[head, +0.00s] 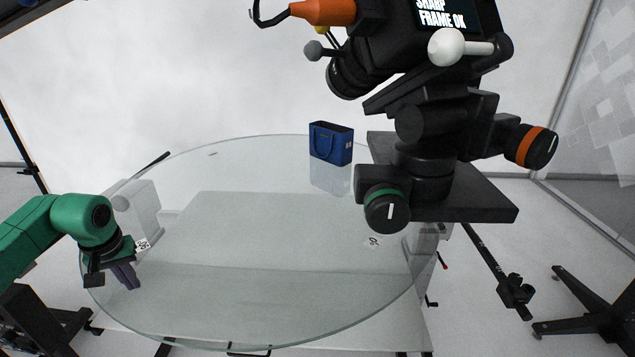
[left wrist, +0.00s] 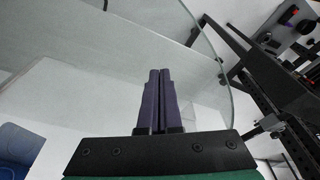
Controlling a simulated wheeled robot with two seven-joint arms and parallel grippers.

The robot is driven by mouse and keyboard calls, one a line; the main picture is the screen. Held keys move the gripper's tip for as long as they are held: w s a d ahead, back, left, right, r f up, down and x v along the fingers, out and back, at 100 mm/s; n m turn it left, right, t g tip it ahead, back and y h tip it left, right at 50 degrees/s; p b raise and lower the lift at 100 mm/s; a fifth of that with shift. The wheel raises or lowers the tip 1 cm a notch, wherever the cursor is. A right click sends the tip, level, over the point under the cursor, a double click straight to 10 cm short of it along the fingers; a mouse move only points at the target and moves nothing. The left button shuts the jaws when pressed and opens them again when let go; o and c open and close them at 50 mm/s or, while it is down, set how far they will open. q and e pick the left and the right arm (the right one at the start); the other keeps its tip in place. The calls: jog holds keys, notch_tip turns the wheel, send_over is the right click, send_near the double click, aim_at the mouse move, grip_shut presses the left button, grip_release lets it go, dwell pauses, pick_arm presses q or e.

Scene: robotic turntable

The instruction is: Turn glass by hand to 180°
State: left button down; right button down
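The round glass turntable (head: 250,300) spans the middle of the head view, and its edge also shows in the left wrist view (left wrist: 215,55). A small blue bag (head: 331,144) stands upright on the glass towards the back, with its reflection below it. Small white printed markers lie at the glass's left (head: 142,244) and right (head: 373,242). My left gripper (head: 128,277), on a green arm, is at the left rim of the glass. In the left wrist view its two purple fingers (left wrist: 159,100) are together with nothing visible between them. Whether they touch the glass is unclear. My right gripper is not in view.
A black camera on a geared head with orange-marked (head: 530,146) and green-marked (head: 387,208) knobs stands at the right, covering part of the glass. A black stand foot (head: 590,320) is at the lower right. Most of the glass surface is clear.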

pick_arm(q)
jog(key=shift+w+a+p, duration=0.1)
jog(key=shift+a+p, duration=0.25)
jog(key=shift+p, duration=0.15)
jog(key=shift+w+a+f+p, duration=0.1)
jog(key=shift+w+a+p, duration=0.25)
jog(key=shift+a, duration=0.35)
jog(key=shift+w+a+p, duration=0.35)
jog(key=shift+a, duration=0.3)
jog(key=shift+w+a+r+p, duration=0.2)
jog(key=shift+w+a+p, duration=0.1)
jog(key=shift+a+p, duration=0.15)
jog(key=shift+w+a+f+p, duration=0.15)
jog(key=shift+w+a, duration=0.2)
jog(key=shift+a, duration=0.2)
jog(key=shift+w+a+r+p, duration=0.15)
jog(key=shift+w+a, duration=0.15)
jog(key=shift+a, duration=0.25)
jog(key=p+v, duration=0.4)
jog(key=w+p+v, duration=0.1)
jog(key=p+v, duration=0.1)
jog(key=shift+a+r, duration=0.1)
jog(key=shift+a, duration=0.2)
